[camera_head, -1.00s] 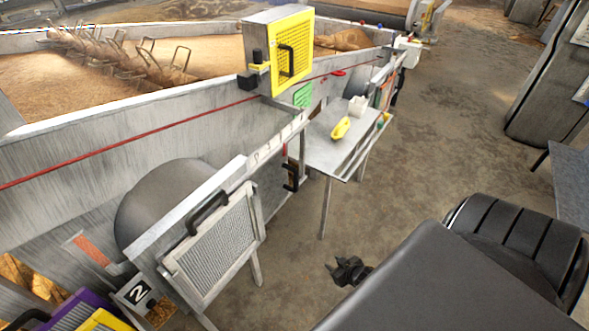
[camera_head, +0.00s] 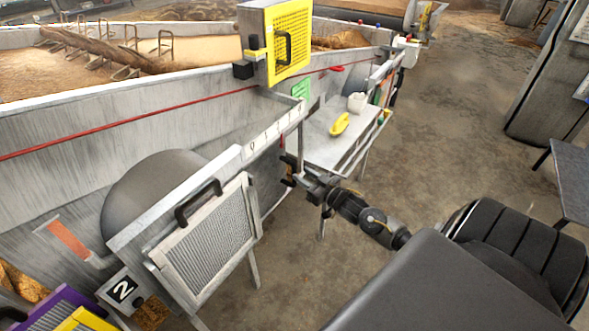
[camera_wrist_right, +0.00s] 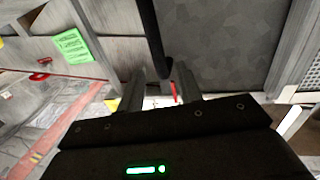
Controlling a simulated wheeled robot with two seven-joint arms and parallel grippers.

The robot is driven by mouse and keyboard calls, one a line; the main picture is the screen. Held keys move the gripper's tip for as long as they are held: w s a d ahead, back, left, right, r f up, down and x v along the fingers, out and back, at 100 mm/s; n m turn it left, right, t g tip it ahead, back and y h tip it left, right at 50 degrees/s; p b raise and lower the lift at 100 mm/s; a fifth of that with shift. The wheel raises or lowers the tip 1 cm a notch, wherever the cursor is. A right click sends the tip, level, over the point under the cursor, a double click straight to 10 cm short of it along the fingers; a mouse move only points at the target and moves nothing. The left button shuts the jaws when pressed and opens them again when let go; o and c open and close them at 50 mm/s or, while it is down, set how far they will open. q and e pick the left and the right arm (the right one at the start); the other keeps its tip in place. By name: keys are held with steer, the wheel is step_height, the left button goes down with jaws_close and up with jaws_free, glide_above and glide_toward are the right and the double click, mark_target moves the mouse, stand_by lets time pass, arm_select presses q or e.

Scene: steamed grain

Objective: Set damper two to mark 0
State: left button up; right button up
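My right gripper (camera_head: 302,173) reaches in from the lower right to a black upright handle (camera_head: 288,178) below a pale scale strip (camera_head: 270,134) with marks. A 0 seems to stand near the strip's left end. In the right wrist view, the two fingers of my right gripper (camera_wrist_right: 162,88) stand apart. The black handle (camera_wrist_right: 152,40) runs down into the gap between them; contact is not clear. A small red piece (camera_wrist_right: 174,91) shows beside it. My left gripper is not in view.
A mesh panel with a black handle (camera_head: 205,240) stands left of my right arm. A metal side table (camera_head: 325,148) with a yellow object (camera_head: 340,124) is just behind the gripper. A yellow mesh box (camera_head: 290,45) rises above.

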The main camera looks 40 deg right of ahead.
mark_target(296, 170)
steer(key=w, duration=0.5)
steer(key=shift+a, duration=0.25)
jaws_close()
